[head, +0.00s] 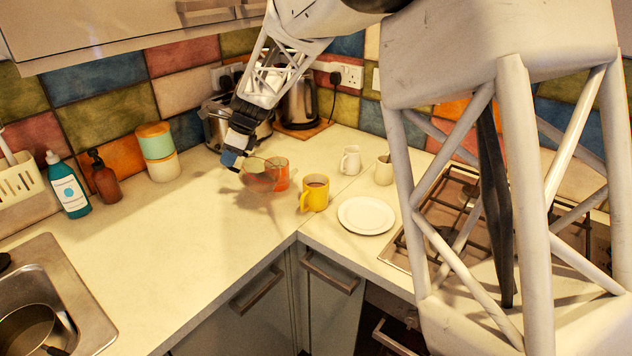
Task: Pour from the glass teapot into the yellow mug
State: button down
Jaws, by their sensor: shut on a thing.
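The glass teapot (259,177) is see-through with some brownish tint and is at my gripper's tip, left of the yellow mug. It seems to be held just above the counter, with a shadow below it. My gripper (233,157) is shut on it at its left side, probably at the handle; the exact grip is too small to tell. The yellow mug (314,197) stands upright on the counter near the corner edge, its handle toward the front left. Brown liquid shows inside it. The teapot and the yellow mug are apart.
An orange mug (282,175) stands just behind the teapot. A white plate (366,215) lies right of the yellow mug, with a white mug (350,160) and a cream cup (384,171) behind. A kettle (299,104) and toaster (216,124) stand at the wall.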

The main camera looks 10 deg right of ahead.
jog(key=shift+a, duration=0.15)
jog(key=a+f+h, duration=0.4)
jog(key=a+h, duration=0.1)
jog(key=shift+w+f, duration=0.15)
jog(key=shift+f, duration=0.1)
dwell(0.9)
jog(key=shift+h, duration=0.3)
jog(key=shift+d, duration=0.1)
